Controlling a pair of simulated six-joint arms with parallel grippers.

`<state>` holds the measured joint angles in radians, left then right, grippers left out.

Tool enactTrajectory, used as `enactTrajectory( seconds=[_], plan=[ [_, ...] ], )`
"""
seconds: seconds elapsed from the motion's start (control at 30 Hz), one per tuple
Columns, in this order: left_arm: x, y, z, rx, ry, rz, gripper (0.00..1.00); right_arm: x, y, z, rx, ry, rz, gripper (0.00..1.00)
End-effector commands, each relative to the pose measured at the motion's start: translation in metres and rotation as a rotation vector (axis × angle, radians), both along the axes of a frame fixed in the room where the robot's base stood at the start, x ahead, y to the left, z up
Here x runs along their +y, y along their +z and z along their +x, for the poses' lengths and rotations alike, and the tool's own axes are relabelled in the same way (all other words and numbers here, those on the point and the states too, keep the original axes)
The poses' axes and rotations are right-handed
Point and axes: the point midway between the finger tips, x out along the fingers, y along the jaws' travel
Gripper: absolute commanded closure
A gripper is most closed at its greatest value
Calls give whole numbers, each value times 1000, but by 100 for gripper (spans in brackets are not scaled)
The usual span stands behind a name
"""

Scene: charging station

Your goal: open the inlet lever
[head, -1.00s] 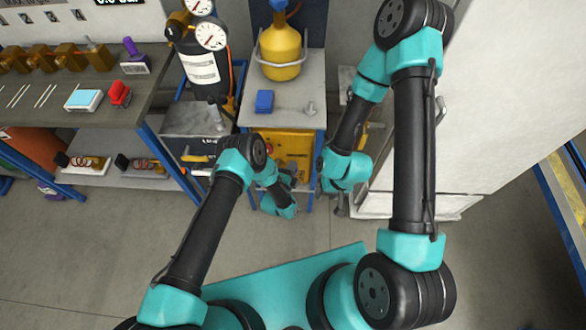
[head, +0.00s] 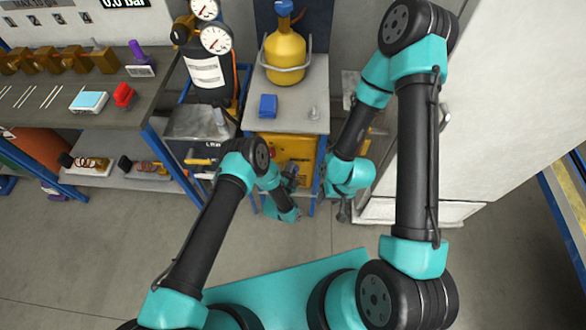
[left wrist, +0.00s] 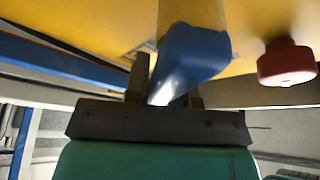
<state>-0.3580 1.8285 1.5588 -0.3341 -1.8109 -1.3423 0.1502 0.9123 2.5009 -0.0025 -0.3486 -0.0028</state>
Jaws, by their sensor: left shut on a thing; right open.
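A blue lever (left wrist: 188,58) stands out in front of a yellow panel (left wrist: 95,25) in the left wrist view. My left gripper (left wrist: 168,88) is shut on the blue lever, with one finger on each side of it. In the head view my left gripper (head: 290,178) is at the front of the yellow cabinet (head: 292,150), below the grey tabletop. The lever is too small and covered to make out there. My right gripper (head: 343,212) is open and empty, lower and to the right, apart from the cabinet.
A red knob (left wrist: 286,63) sticks out of the yellow panel right of the lever. A yellow bottle (head: 284,60) and a blue block (head: 268,106) stand on the grey tabletop (head: 295,112). A workbench (head: 60,95) is at left, a white cabinet (head: 500,90) at right.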

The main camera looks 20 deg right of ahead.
Motion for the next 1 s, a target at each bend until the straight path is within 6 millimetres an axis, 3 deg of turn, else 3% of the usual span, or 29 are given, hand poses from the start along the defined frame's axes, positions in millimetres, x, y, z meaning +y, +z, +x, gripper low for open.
enactTrajectory(
  seconds=[0.2,0.23,0.5,0.8,1.0],
  plan=[
    [0,-1,0,1,1,2,100,0,0,0,0,0,0,57],
    [0,-1,0,1,1,2,76,0,0,0,0,0,0,57],
    [0,0,0,0,1,2,51,0,0,0,0,0,0,57],
    [0,-1,-2,0,-1,3,51,0,0,0,0,0,0,57],
    [4,-5,-17,2,-13,4,51,0,0,0,0,0,0,57]
  ],
)
